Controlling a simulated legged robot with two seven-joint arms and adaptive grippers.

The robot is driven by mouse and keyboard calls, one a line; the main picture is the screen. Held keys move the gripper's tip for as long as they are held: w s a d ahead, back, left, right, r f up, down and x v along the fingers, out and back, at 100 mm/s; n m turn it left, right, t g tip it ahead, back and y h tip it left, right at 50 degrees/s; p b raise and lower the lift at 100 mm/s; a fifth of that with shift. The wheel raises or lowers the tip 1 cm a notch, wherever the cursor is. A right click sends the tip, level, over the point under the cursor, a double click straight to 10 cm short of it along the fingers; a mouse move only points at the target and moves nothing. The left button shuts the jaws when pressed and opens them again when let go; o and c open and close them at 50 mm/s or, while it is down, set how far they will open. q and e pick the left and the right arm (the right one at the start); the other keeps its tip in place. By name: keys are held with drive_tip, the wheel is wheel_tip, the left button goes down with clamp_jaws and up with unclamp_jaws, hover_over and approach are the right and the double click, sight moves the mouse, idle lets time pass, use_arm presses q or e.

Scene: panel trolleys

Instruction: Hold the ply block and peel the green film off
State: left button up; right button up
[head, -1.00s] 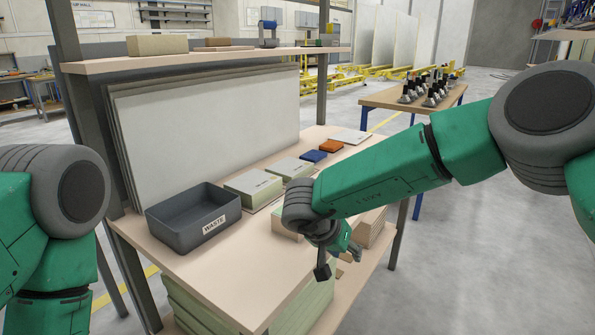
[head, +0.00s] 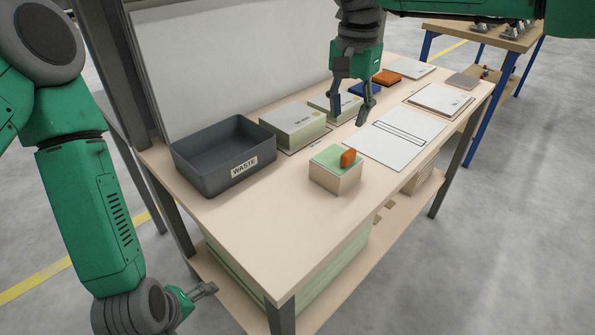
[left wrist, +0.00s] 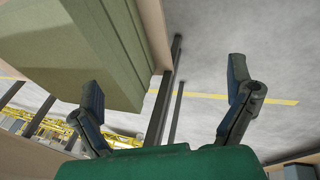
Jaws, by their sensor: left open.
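The ply block (head: 335,179) sits upright on the workbench, pale wood with green film (head: 327,156) on its top. An orange piece (head: 348,158) stands on the film at the block's right side. My right gripper (head: 350,117) hangs above and behind the block, fingers pointing down and apart, empty. My left gripper (head: 207,297) is low, off the bench's front left, well away from the block. In the left wrist view my left gripper (left wrist: 165,90) has its fingers spread wide with nothing between them.
A grey bin labelled WASTE (head: 212,172) stands left of the block. Green-edged blocks (head: 292,125), a blue piece (head: 364,91), an orange piece (head: 387,77) and a white sheet (head: 394,139) lie behind and right. The bench's front left (head: 265,235) is clear.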

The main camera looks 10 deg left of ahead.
use_arm(q)
drive_tip(key=w+a+r+n+t+y, duration=0.1)
drive_tip(key=w+a+r+n+y, duration=0.3)
drive_tip(key=r+n, duration=0.6)
drive_tip(key=w+a+r+n+t, duration=0.15)
drive_tip(key=w+r+n, duration=0.5)
drive_tip(key=n, duration=0.65)
drive_tip(key=m+t+h, duration=0.4)
drive_tip(key=h, duration=0.7)
approach(333, 174)
drive_tip(key=a, duration=0.1)
drive_tip(key=w+a+f, duration=0.1)
drive_tip(key=a+f, duration=0.1)
drive_tip(key=a, duration=0.1)
drive_tip(key=shift+w+a, duration=0.15)
drive_tip(key=shift+w, duration=0.2)
drive_tip(key=shift+d+f+m+h, duration=0.35)
drive_tip(key=shift+d+m+h, duration=0.25)
drive_tip(key=shift+d+m, duration=0.15)
drive_tip(key=x, duration=1.3)
drive_tip(key=shift+w+d, duration=0.15)
drive_tip(key=shift+d, duration=0.1)
